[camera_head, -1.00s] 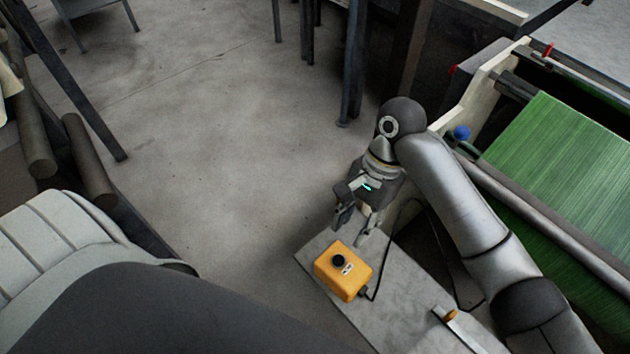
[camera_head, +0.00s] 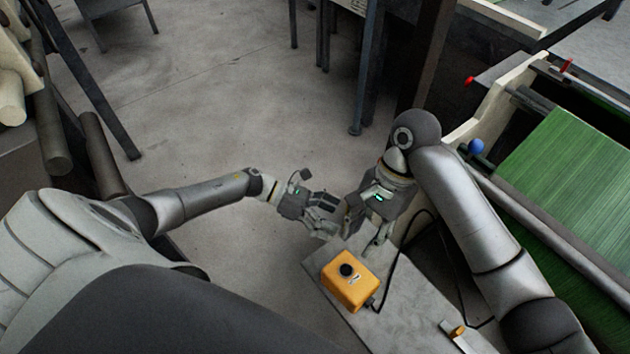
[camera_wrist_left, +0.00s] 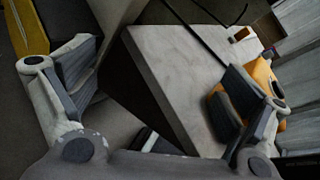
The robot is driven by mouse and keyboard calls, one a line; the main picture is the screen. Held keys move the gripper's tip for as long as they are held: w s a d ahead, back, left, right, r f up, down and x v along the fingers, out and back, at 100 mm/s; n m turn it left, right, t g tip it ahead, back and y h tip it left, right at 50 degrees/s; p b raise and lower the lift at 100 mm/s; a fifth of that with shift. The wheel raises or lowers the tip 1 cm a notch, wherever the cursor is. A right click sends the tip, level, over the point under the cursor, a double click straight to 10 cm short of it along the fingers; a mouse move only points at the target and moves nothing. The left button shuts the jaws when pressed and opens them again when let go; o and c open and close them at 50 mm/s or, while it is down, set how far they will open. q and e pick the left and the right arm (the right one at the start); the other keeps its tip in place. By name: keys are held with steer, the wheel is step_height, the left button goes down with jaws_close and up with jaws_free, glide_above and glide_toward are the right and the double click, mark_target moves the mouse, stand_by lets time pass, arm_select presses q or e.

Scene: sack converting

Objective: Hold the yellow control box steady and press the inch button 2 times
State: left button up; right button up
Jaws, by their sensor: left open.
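The yellow control box (camera_head: 350,282) sits on a grey slab-like surface, with a black round knob or button and a small pale label on top. My left gripper (camera_head: 328,222) is open and empty, above and to the left of the box, apart from it. In the left wrist view the box (camera_wrist_left: 263,76) shows partly hidden behind the right-hand finger of my left gripper (camera_wrist_left: 160,78). My right gripper (camera_head: 364,229) has its fingers apart, just beyond the box near the slab's far end. Nothing shows between its fingers.
The grey slab (camera_head: 410,307) carries a small orange-tipped item (camera_head: 458,331) at its near right. A black cable runs from the box. A machine with a green web (camera_head: 570,165) stands at right. Open floor (camera_head: 230,110) lies to the left.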

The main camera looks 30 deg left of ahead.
mark_target(344, 280)
arm_select(q)
steer(key=s+r+m+g, duration=0.1)
steer(key=s+m+g, duration=0.1)
steer(key=s+m, duration=0.1)
steer(key=s+r+m+g, duration=0.1)
steer(key=s+m+g, duration=0.2)
steer(key=m, duration=0.1)
steer(key=s+r+m+g, duration=0.1)
steer(key=s+m+g, duration=0.1)
steer(key=m, duration=0.2)
steer(key=shift+s+d+r, duration=0.3)
steer(key=shift+s+d, duration=0.1)
steer(key=shift+s+m+g, duration=0.3)
steer(key=shift+m+g, duration=0.1)
steer(key=x, duration=1)
steer(key=shift+s+d+f, duration=0.15)
steer(key=shift+d+f, duration=0.05)
steer(key=shift+d, duration=0.05)
steer(key=c, duration=1.2)
arm_select(e)
steer(key=shift+c, duration=0.2)
arm_select(q)
steer(key=shift+c, duration=0.2)
arm_select(e)
jaws_close()
arm_select(q)
steer(key=shift+s+f, duration=0.1)
